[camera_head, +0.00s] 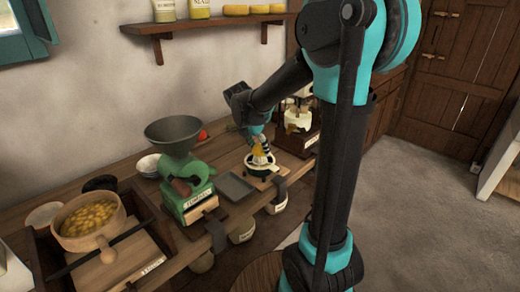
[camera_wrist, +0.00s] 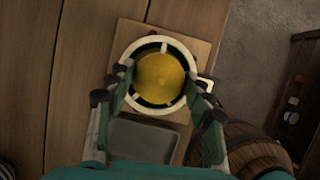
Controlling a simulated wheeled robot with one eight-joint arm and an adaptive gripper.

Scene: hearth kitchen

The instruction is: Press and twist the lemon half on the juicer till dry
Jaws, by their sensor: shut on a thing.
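The juicer (camera_wrist: 193,58) is a round dish with a pale rim, on a square wooden board (camera_wrist: 200,33) on the counter. In the head view the juicer (camera_head: 262,170) stands near the counter's front edge. The yellow lemon half (camera_wrist: 160,77) is over the middle of the juicer, dome towards the wrist camera. My gripper (camera_wrist: 158,85) points down from above, its two fingers shut on the lemon half from either side. In the head view my gripper (camera_head: 260,146) is small, just above the juicer. The lemon hides the juicer's cone, and its underside is out of sight.
A grey tray (camera_head: 235,187) lies left of the juicer, with a green mill (camera_head: 187,185) beyond it. A pot of yellow pieces (camera_head: 88,217) stands far left. A dark machine (camera_head: 298,130) stands right of the juicer. A barrel (camera_wrist: 255,150) is below the counter edge.

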